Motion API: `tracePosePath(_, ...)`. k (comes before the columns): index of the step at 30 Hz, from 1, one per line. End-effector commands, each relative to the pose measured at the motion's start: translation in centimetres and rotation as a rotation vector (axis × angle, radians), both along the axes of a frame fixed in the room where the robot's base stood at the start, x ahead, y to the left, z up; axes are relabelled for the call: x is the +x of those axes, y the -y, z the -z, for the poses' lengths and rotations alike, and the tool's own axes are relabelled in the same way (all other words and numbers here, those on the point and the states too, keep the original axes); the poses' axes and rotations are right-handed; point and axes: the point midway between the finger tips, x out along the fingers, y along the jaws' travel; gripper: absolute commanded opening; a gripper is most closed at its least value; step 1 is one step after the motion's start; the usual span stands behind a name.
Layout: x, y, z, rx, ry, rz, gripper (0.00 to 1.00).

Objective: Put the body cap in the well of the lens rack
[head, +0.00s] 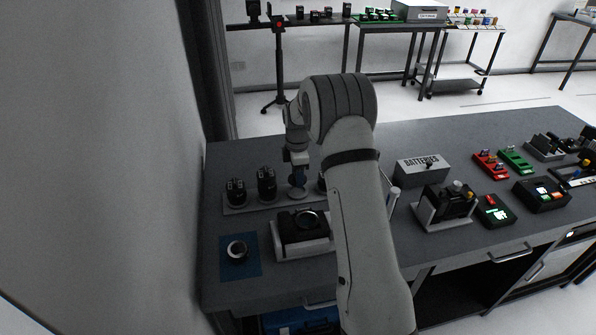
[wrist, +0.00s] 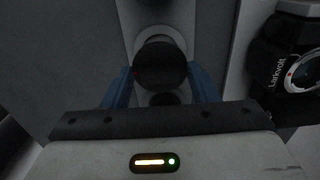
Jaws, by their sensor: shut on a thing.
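The body cap (wrist: 160,66) is a dark round disc between the blue fingers of my gripper (wrist: 160,80) in the wrist view. My gripper is shut on it. A pale round well (wrist: 168,32) of the lens rack shows behind and partly under the cap; I cannot tell whether they touch. In the head view my gripper (head: 298,181) is over the lens rack (head: 232,209), right of two upright black lenses (head: 266,184). My arm hides the rack's right part.
A black camera (head: 300,229) sits in a light cradle in front of the rack; its body (wrist: 275,57) shows at right in the wrist view. A lens-like ring (head: 237,250) lies on a blue mat (head: 252,268). A grey batteries box (head: 422,170) stands right of my arm.

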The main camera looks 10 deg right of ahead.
Motion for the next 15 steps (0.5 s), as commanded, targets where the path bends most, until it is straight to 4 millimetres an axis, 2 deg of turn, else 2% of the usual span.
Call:
tracePosePath(1,0.0,0.0,0.9,0.000,-0.001,0.000,0.32)
tracePosePath(6,0.0,0.1,2.1,0.000,0.000,0.001,0.32)
tracePosePath(15,0.0,0.1,2.4,0.000,0.000,0.002,0.32)
